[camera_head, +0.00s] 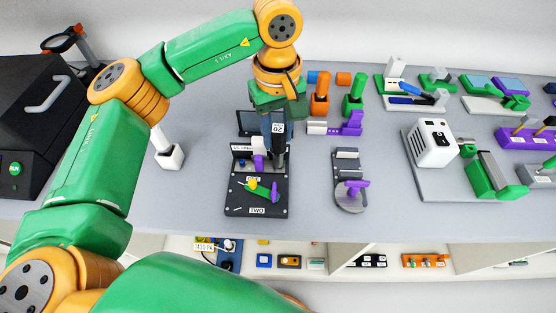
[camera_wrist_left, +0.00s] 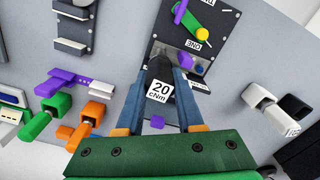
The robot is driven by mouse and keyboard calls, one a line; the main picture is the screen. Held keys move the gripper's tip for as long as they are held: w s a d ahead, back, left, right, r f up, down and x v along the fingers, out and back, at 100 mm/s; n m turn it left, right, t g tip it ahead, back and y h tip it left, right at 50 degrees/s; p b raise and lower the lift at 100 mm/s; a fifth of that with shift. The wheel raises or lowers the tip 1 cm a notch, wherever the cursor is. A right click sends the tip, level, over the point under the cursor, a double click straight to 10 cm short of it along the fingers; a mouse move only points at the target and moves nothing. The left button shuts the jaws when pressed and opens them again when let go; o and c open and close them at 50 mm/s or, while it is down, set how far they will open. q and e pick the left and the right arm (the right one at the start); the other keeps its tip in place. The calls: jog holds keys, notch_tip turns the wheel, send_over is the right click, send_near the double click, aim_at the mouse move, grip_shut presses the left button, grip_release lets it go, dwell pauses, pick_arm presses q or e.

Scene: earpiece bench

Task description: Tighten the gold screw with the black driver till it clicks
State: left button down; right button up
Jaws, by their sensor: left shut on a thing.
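My left gripper (camera_head: 278,138) is shut on the black driver (camera_head: 279,156), whose white label reads 20. In the left wrist view the gripper (camera_wrist_left: 164,78) has its blue fingers on both sides of the driver (camera_wrist_left: 160,71), labelled 20 cNm. The driver is over the rear part of a black fixture plate (camera_head: 233,208) marked ONE and TWO. A small yellow round piece (camera_head: 252,184), possibly the gold screw, is at mark ONE, beside a green bar (camera_head: 262,191); it also shows in the left wrist view (camera_wrist_left: 202,42). The driver's tip is hidden. My right gripper is out of view.
A grey stand with a purple knob (camera_head: 352,187) is right of the fixture. Orange and green holders (camera_head: 320,98) stand behind it. A white post (camera_head: 168,152) is to the left, and a white box (camera_head: 432,143) to the right.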

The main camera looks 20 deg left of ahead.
pick_arm(q)
jog(key=m, duration=0.4)
jog(key=shift+m, duration=0.4)
jog(key=shift+r+p, duration=0.65)
jog(key=n+b, duration=0.1)
jog(key=n, duration=0.3)
jog(key=shift+f, duration=0.15)
jog(key=n, duration=0.4)
jog(key=shift+n+b, duration=0.3)
jog(key=shift+n, duration=0.1)
jog(key=n, duration=0.5)
jog(key=shift+s+b, duration=0.1)
jog(key=shift+b, duration=0.2)
jog(key=shift+a+n, duration=0.1)
jog(key=shift+n, duration=0.5)
